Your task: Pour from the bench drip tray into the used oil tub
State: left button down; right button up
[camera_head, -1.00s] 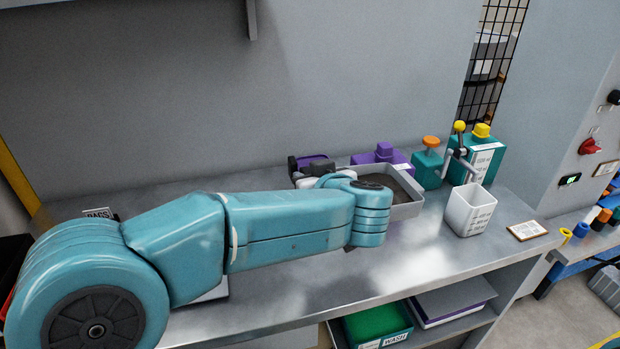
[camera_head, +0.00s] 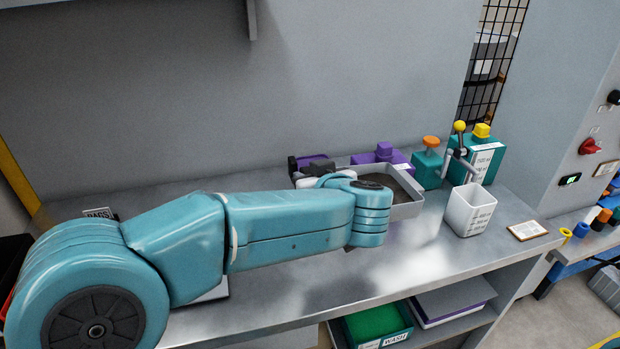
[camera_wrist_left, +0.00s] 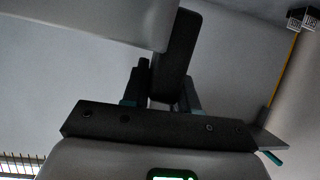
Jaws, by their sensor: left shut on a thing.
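The bench drip tray (camera_head: 408,211), a shallow grey tray with a dark content, is in the middle of the head view, behind the end of my left arm. It looks about level; I cannot tell whether it touches the bench. My left gripper (camera_wrist_left: 160,88) is shut on the tray's dark grip in the left wrist view, with the pale tray (camera_wrist_left: 95,22) above. In the head view my arm hides the fingers. The used oil tub (camera_head: 466,216), a white open square tub with printing, stands upright on the bench just right of the tray, apart from it. My right gripper is not in view.
Behind the tray are a purple container (camera_head: 383,154) and a teal can with an orange cap (camera_head: 428,168). A teal container with a yellow cap (camera_head: 488,158) and a yellow-knobbed lever stand behind the tub. A framed card (camera_head: 527,231) lies to its right.

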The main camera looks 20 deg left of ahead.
pick_arm(q)
jog(key=shift+a+r, duration=0.1)
jog(key=shift+a, duration=0.05)
